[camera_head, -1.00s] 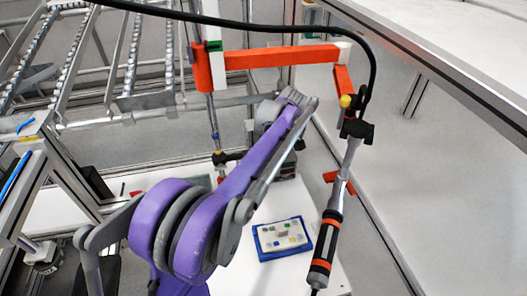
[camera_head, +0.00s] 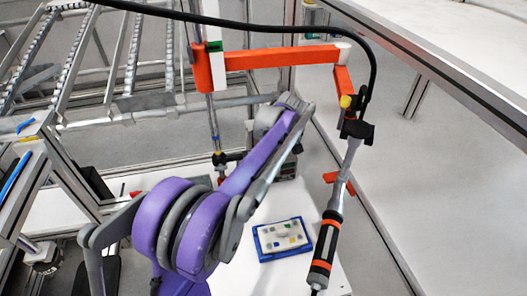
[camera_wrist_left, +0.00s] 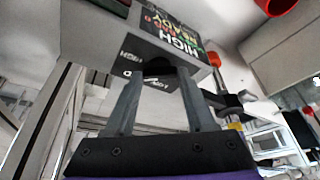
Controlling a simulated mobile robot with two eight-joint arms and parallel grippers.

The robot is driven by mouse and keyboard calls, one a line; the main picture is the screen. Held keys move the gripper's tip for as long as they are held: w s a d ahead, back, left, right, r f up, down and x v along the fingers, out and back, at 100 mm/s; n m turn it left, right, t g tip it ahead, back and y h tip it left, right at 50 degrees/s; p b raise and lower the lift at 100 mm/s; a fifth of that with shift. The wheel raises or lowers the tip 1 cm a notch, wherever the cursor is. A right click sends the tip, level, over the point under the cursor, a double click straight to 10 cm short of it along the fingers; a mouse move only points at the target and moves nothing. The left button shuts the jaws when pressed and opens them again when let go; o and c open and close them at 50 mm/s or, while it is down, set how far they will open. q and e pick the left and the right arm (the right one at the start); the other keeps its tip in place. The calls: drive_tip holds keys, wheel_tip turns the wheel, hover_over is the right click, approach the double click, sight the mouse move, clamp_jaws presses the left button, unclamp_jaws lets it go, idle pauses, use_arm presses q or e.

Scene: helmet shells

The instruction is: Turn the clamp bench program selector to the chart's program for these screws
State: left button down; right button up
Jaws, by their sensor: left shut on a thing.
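In the left wrist view, a grey selector box (camera_wrist_left: 140,35) has "HIGH", "READY" and "LOW" lettering on its faces. My left gripper (camera_wrist_left: 160,76) reaches to it with both fingers close to its labelled face. The fingers are shut on a dark selector knob (camera_wrist_left: 163,68), mostly hidden between the fingertips. The direction of the knob's pointer cannot be made out. In the head view my purple left arm stretches to the back of the white bench (camera_head: 335,268) and hides the gripper. My right gripper is not in view. No readable chart shows.
A blue tray (camera_head: 264,257) with a pale plate and small pieces lies on the bench. A screwdriver (camera_head: 325,252) hangs from an orange jointed arm (camera_head: 280,58) right of my arm. A roller rack (camera_head: 120,60) stands at the back left. A wide pale surface (camera_head: 450,130) lies right.

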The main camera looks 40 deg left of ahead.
use_arm(q)
drive_tip(key=shift+m+t, duration=0.3)
drive_tip(key=shift+m, duration=0.5)
drive_tip(key=shift+c, duration=1.2)
unclamp_jaws()
drive_tip(key=shift+r, duration=0.1)
drive_tip(key=v, duration=1)
drive_tip(key=shift+d+r+p, duration=0.2)
drive_tip(key=shift+r+p, duration=0.1)
drive_tip(key=shift+s, duration=0.1)
